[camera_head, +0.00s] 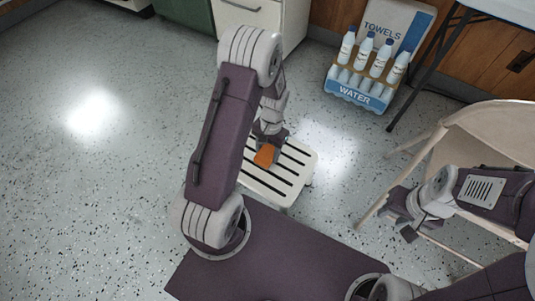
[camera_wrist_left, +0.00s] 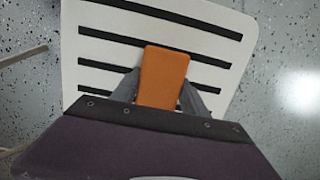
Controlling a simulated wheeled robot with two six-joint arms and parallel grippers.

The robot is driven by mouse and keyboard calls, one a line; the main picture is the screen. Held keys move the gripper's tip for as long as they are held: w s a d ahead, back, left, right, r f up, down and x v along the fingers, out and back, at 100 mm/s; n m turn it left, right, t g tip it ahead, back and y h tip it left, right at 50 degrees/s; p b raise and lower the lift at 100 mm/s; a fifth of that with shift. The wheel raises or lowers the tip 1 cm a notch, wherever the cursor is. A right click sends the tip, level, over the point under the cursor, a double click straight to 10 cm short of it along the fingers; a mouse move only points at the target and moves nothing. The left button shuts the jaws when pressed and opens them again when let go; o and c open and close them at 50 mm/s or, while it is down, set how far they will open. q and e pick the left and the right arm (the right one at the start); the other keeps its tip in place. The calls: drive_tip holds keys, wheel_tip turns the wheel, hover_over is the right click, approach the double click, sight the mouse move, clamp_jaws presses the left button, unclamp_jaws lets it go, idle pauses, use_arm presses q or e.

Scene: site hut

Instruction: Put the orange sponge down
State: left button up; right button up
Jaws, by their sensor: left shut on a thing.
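The orange sponge (camera_head: 264,156) is in my left gripper (camera_head: 268,143), over a white slatted stool (camera_head: 297,163) in the head view. In the left wrist view the sponge (camera_wrist_left: 163,76) sits between the two grey fingers (camera_wrist_left: 160,92), with the stool's white slatted top (camera_wrist_left: 100,55) behind it. I cannot tell whether the sponge touches the stool top. My right gripper (camera_head: 402,222) is at the right, beside a beige folding chair, away from the stool. Its fingers are too small to tell open from shut.
A beige folding chair (camera_head: 455,140) stands at the right. A carton of water bottles (camera_head: 358,90) and a towels box (camera_head: 392,22) stand at the back, near a table's dark legs (camera_head: 425,70). A white cabinet (camera_head: 262,14) is at the back. The speckled floor at left is clear.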

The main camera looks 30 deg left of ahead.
sight(270, 148)
use_arm(q)
drive_tip(key=o, duration=1.3)
drive_tip(key=shift+f, duration=0.1)
wheel_tip(270, 148, up, 12)
drive_tip(key=w+p, duration=0.2)
drive_tip(key=p, duration=0.7)
drive_tip(key=s+d+r+t, duration=0.1)
drive_tip(key=s+r, duration=0.2)
drive_tip(key=s+d+r+t, duration=0.1)
drive_tip(key=s+d+r, duration=0.1)
drive_tip(key=s+r, duration=0.1)
drive_tip(key=s+d+r+n+t, duration=0.1)
drive_tip(key=s+d+r, duration=0.1)
drive_tip(key=s+r, duration=0.1)
drive_tip(key=shift+s+r+b, duration=0.2)
drive_tip(key=shift+s+b, duration=0.1)
drive_tip(key=shift+s, duration=0.5)
drive_tip(key=shift+s, duration=0.15)
